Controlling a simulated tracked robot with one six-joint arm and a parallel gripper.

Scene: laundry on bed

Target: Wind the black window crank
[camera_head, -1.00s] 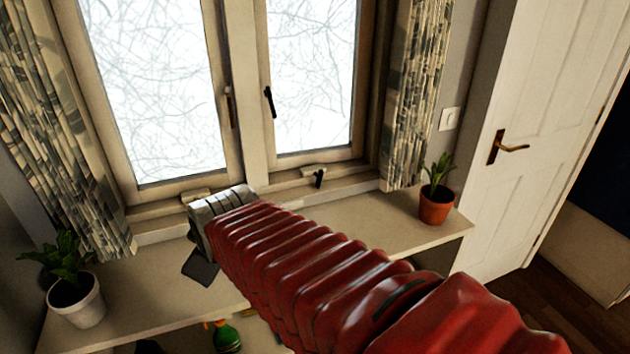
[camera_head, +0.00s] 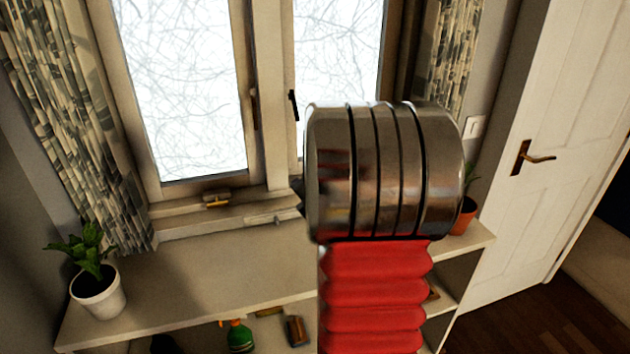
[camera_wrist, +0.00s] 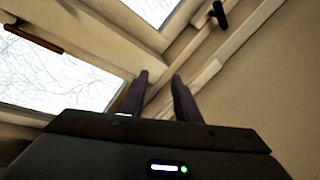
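The black window crank (camera_wrist: 218,14) shows in the wrist view near the top edge, mounted on the pale window rail. In the head view my raised arm hides it. My gripper (camera_wrist: 160,77) shows in the wrist view with two dark fingers apart and nothing between them. The crank is beyond the fingertips, up and to the right, not touching them. In the head view my arm's metal-and-red links cover the gripper. The window (camera_head: 180,90) stands behind the sill with its panes closed.
A brass-coloured crank (camera_head: 216,198) sits under the left pane. A black window handle (camera_head: 293,105) is on the right pane. A white-potted plant (camera_head: 98,285) and a terracotta pot (camera_head: 464,216) stand on the shelf (camera_head: 210,270). The shelf top between them looks mostly clear.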

